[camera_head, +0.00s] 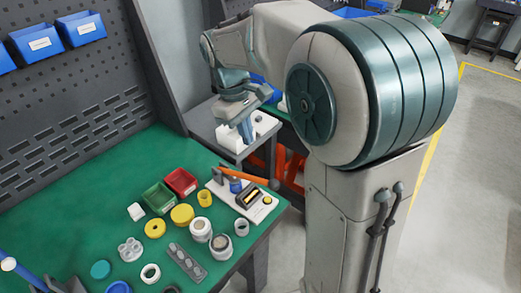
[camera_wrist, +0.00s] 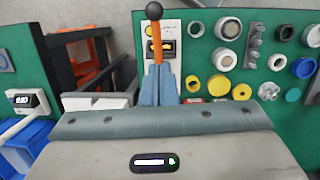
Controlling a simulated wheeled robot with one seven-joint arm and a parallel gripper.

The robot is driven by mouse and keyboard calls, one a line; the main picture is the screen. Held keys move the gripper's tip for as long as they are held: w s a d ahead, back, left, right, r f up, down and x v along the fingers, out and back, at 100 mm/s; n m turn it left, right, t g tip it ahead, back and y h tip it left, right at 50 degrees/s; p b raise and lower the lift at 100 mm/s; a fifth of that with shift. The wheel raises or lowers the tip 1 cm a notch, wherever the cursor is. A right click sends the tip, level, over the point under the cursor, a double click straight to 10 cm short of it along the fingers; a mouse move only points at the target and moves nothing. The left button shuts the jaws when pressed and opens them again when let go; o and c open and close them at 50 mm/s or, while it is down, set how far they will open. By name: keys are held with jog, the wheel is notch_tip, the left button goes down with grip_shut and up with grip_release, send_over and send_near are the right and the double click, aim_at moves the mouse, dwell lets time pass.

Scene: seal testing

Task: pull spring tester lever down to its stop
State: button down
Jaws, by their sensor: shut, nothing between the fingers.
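The spring tester (camera_head: 228,199) stands on the right end of the green bench, with a pale base and a yellow-and-black unit. Its orange lever (camera_head: 245,177) reaches right, sloping slightly down in the picture, to a dark round knob (camera_head: 274,184). In the wrist view the lever (camera_wrist: 157,48) and black knob (camera_wrist: 154,11) show beyond my fingertips, and the lever's lower part is hidden behind them. My gripper (camera_head: 246,136) is shut and empty. In the head view it appears above and apart from the lever; its fingers (camera_wrist: 158,68) line up with it in the wrist view.
Red (camera_head: 181,182) and green (camera_head: 159,197) bins stand left of the tester. Several yellow, white and grey round parts lie on the bench (camera_head: 60,225). A dark perforated panel (camera_head: 75,110) rises behind. A grey side stand (camera_head: 232,142) with white items is beyond the bench.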

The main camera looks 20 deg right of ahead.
send_near(267, 181)
notch_tip(267, 181, down, 3)
jog(key=w+a, duration=0.2)
jog(key=shift+s+d+f+n+p, duration=0.3)
jog(key=shift+s+d+f+p, duration=0.35)
jog(key=shift+s+d+f, duration=0.65)
jog(key=shift+d+f, duration=0.1)
jog(key=shift+f, duration=0.05)
